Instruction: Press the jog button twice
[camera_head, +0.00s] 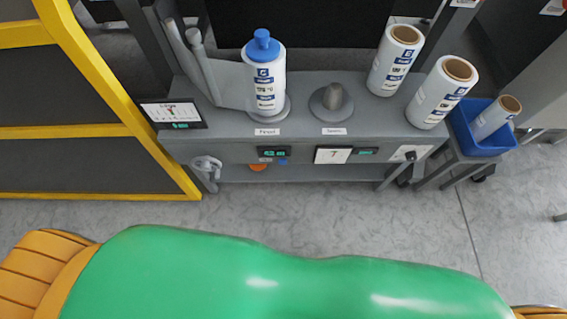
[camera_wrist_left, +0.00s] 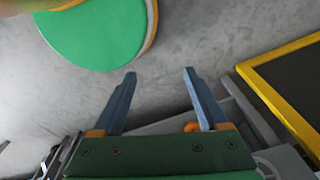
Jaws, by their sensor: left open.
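In the head view a small display (camera_head: 274,151) sits on the front of the grey bench. Below it are a blue button-like part (camera_head: 283,162) and an orange round part (camera_head: 258,167). I cannot read which of them is the jog button. In the left wrist view my left gripper (camera_wrist_left: 159,73) is open and empty, with its two blue-grey fingers apart over grey floor. A small orange part (camera_wrist_left: 191,127) shows near the base of one finger; I cannot tell what it is. Neither gripper shows in the head view.
The grey bench (camera_head: 211,146) carries a blue-topped white roll (camera_head: 265,85), a bare grey spindle (camera_head: 332,101) and two white rolls (camera_head: 396,62) (camera_head: 440,93). A blue bin (camera_head: 480,142) holds another roll. A yellow-framed dark barrier (camera_head: 150,133) stands at left. Floor before the bench is clear.

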